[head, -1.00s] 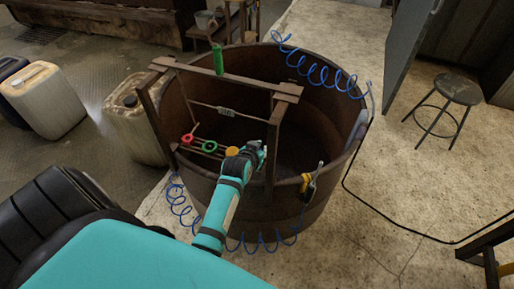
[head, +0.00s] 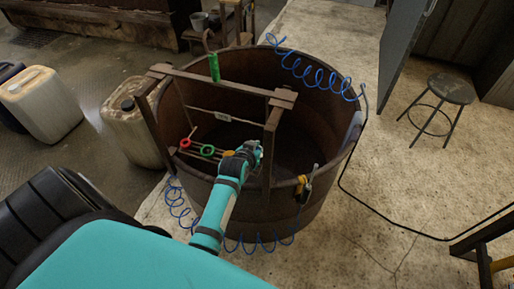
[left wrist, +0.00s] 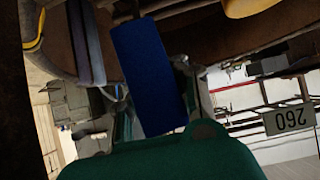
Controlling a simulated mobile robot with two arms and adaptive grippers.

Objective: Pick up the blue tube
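The blue tube (left wrist: 148,75) shows large in the left wrist view, tilted, in front of the dark green palm. My left gripper (left wrist: 157,95) has a finger on either side of it; I cannot tell whether both fingers press on it. In the head view my left gripper (head: 252,152) is at the front right of the wooden frame, near its right post. The blue tube cannot be made out there, so it seems hidden by the gripper. My right gripper is not in view.
The wooden frame (head: 215,84) stands over a brown tub (head: 300,205). A green tube (head: 214,67) is on its top bar; a red ring (head: 185,143) and a green ring (head: 207,150) sit lower. Blue coiled hoses hang around the rim. A yellow-handled tool (head: 301,186) hangs in front.

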